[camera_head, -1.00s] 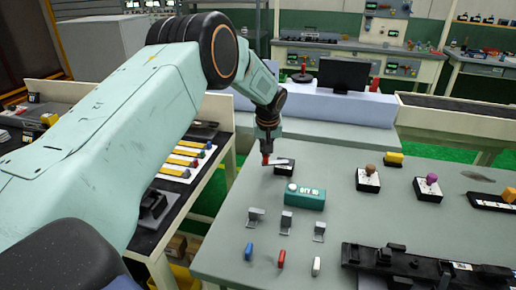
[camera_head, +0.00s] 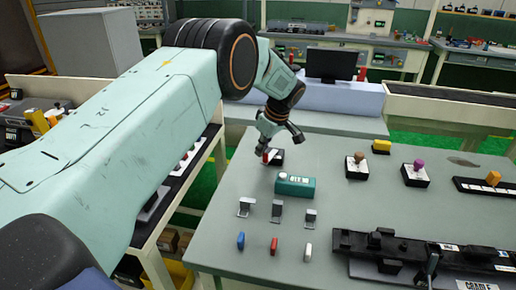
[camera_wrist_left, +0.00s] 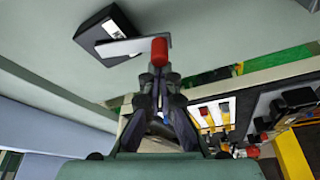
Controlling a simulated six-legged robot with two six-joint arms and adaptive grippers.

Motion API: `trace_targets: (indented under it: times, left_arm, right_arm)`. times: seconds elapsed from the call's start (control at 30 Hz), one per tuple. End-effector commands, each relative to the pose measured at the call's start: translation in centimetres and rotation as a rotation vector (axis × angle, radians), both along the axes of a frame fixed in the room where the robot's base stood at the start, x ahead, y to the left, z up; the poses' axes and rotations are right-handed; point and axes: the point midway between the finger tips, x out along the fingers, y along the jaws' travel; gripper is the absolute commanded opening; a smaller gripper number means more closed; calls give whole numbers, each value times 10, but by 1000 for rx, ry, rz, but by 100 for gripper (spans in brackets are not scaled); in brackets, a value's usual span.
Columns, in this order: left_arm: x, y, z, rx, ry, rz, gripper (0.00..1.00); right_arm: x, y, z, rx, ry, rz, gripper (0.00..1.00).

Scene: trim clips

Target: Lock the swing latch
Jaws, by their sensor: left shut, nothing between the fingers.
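The swing latch is a small black block (camera_wrist_left: 108,34) with a pale flat lever (camera_wrist_left: 128,45) and a red knob (camera_wrist_left: 159,51) at the lever's end. In the head view its black block (camera_head: 278,156) stands near the far left of the grey table, with the red knob at its left. My left gripper (camera_wrist_left: 158,76) is shut and empty. In the wrist view its fingertips are right at the knob; whether they touch it I cannot tell. In the head view the left gripper (camera_head: 283,139) is over the latch and partly hides the lever. My right gripper is not in view.
A green box (camera_head: 295,186) is nearest the latch on the grey table (camera_head: 340,215). Several small brackets and coloured pegs stand in front of it. Stamp-like knobs on black bases (camera_head: 415,175) are to the right, and a long black fixture (camera_head: 400,249) is at the front.

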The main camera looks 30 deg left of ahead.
Motion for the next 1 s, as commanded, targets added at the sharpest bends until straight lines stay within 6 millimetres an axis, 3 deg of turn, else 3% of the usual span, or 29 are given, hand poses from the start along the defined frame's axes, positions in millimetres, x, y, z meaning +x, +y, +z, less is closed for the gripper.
trace_targets:
  times: [0.3,1.0]
  left_arm:
    - [-2,-13,-1,-1,-1,204,0]
    - [-2,-20,-1,-3,0,197,0]
  right_arm:
    - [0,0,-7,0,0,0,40]
    - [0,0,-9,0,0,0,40]
